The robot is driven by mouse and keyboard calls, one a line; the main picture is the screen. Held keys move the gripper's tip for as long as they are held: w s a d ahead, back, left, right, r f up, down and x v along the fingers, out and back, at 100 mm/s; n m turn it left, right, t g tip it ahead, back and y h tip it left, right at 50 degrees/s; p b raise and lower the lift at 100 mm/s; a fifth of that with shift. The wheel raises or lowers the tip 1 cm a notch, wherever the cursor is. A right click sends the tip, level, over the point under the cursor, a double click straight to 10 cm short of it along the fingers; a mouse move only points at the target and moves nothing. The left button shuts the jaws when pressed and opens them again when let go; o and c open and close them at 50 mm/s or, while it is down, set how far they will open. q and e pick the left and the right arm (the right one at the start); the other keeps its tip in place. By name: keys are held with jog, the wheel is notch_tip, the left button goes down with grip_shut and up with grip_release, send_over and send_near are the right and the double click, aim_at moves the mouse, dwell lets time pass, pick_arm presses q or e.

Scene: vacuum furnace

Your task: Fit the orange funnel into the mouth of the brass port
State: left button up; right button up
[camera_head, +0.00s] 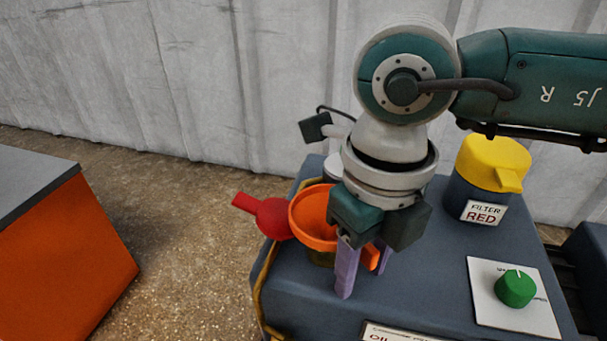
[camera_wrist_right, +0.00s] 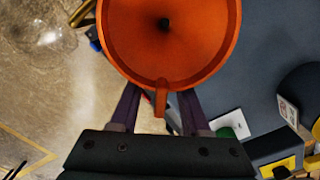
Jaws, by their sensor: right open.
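The orange funnel (camera_head: 312,212) sits with its wide mouth up near the left edge of the dark blue housing. A small brass-coloured piece (camera_head: 321,258), seemingly the brass port, shows just under its rim; how deep the spout sits in it is hidden. In the right wrist view the funnel (camera_wrist_right: 165,60) fills the top middle, its tab handle (camera_wrist_right: 161,98) pointing towards my gripper. My right gripper (camera_head: 362,268) is open, pointing down beside the funnel, with the tab between its purple fingers, apparently without a grip. My left gripper is out of view.
A red handled part (camera_head: 272,217) sticks out left of the funnel. A yellow-capped filter (camera_head: 490,165) labelled RED and a green knob (camera_head: 515,287) stand to the right on the housing (camera_head: 420,300). An orange cabinet (camera_head: 75,255) is at far left, with open floor between.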

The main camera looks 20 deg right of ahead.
notch_tip(320, 180, up, 9)
jog(key=p, duration=0.5)
jog(key=shift+r, duration=0.5)
